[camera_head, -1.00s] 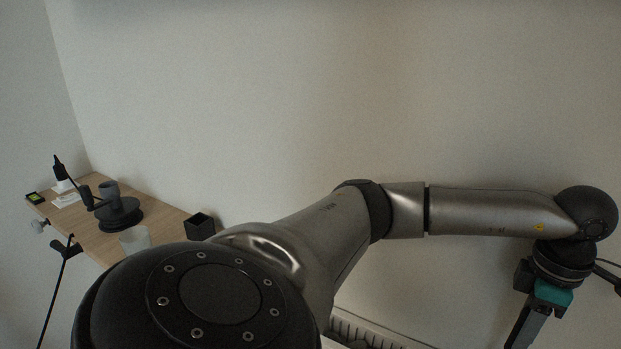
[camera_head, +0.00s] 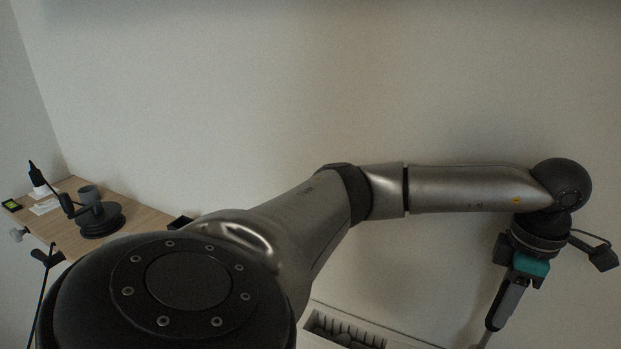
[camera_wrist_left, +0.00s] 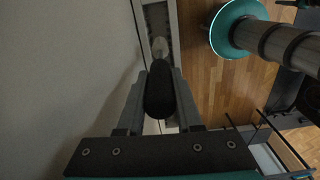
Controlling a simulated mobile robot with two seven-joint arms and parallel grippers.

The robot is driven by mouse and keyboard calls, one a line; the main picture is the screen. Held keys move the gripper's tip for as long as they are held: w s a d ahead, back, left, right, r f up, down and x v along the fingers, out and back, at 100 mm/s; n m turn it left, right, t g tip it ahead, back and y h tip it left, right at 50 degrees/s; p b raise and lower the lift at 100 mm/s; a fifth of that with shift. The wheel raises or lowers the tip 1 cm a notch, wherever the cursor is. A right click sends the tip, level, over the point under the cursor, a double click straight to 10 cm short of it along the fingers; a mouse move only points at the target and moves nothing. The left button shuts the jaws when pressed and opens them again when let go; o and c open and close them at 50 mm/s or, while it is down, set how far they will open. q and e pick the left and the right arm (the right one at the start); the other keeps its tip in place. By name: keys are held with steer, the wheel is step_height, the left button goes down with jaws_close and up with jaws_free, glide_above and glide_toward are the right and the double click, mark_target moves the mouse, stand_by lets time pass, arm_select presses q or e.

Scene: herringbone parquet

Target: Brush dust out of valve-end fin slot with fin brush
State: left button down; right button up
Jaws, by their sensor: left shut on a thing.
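My left gripper (camera_head: 508,296) hangs at the lower right of the head view, pointing down. It is shut on the fin brush, whose pale lower end (camera_head: 487,338) sticks out below the fingers at the picture's bottom edge. In the left wrist view the gripper (camera_wrist_left: 160,80) grips the brush's dark, rounded handle (camera_wrist_left: 158,96), and a pale tip shows beyond it. A white radiator (camera_head: 388,334) with dark fin slots shows at the bottom of the head view, left of the gripper and apart from it. The valve end and any dust cannot be made out. My right gripper is out of view.
A wooden desk (camera_head: 148,222) stands at the left against the wall, with a dark round-based stand (camera_head: 101,220), a grey cup (camera_head: 88,193) and a black box (camera_head: 181,222). Parquet floor (camera_wrist_left: 205,75) shows in the wrist view. The pale wall is bare behind my arm.

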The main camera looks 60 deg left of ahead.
arm_select(q)
steer(key=shift+r, duration=0.65)
step_height(320, 180, up, 4)
steer(key=p, duration=0.3)
stand_by(0.3)
